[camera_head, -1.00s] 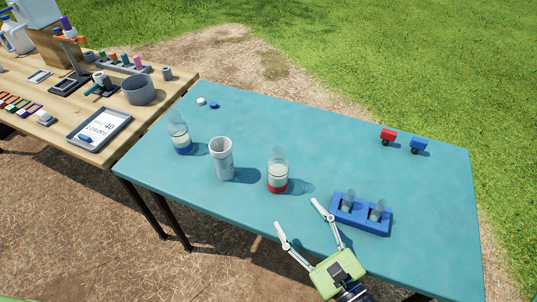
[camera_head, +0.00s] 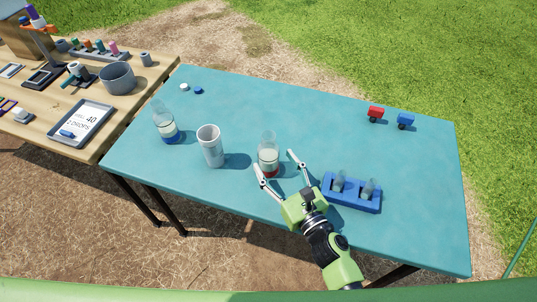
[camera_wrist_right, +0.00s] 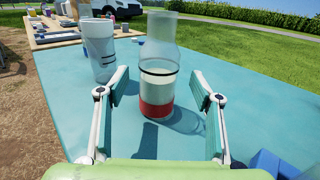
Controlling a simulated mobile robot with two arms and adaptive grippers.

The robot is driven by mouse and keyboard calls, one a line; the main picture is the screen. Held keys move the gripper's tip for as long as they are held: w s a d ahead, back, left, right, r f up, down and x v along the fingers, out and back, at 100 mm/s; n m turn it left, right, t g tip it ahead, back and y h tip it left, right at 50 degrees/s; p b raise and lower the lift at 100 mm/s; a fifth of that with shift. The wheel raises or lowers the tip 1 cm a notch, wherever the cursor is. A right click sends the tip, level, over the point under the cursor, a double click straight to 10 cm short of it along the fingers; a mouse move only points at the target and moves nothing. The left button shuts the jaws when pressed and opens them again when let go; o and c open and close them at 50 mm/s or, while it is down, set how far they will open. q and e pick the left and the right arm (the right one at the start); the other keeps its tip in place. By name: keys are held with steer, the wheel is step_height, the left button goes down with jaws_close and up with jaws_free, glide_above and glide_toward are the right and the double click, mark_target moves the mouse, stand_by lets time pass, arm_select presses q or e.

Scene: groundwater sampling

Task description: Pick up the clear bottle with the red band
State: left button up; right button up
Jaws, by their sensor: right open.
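The clear bottle with the red band (camera_head: 268,155) stands upright on the teal table (camera_head: 310,110), holding pale contents, with a dark line around its upper body. My right gripper (camera_head: 276,160) is open, its two fingers reaching toward the bottle from the near side. In the right wrist view the red-banded bottle (camera_wrist_right: 157,85) stands between and beyond the open fingers (camera_wrist_right: 158,92), with a gap on each side. No contact shows. My left gripper is not in view.
A white cup (camera_head: 210,147) stands left of the bottle, and a blue-banded bottle (camera_head: 165,122) farther left. A blue rack (camera_head: 351,193) with two small clear vessels sits to the right. Red (camera_head: 375,114) and blue (camera_head: 405,120) small items lie at the far right. A wooden table (camera_head: 95,145) adjoins at left.

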mark_target(274, 162)
steer(key=x, duration=0.4)
steer(key=shift+a+p, duration=0.1)
steer(key=shift+p, duration=0.25)
steer(key=shift+w+a, duration=0.15)
steer(key=shift+w, duration=0.1)
steer(key=c, duration=1.4)
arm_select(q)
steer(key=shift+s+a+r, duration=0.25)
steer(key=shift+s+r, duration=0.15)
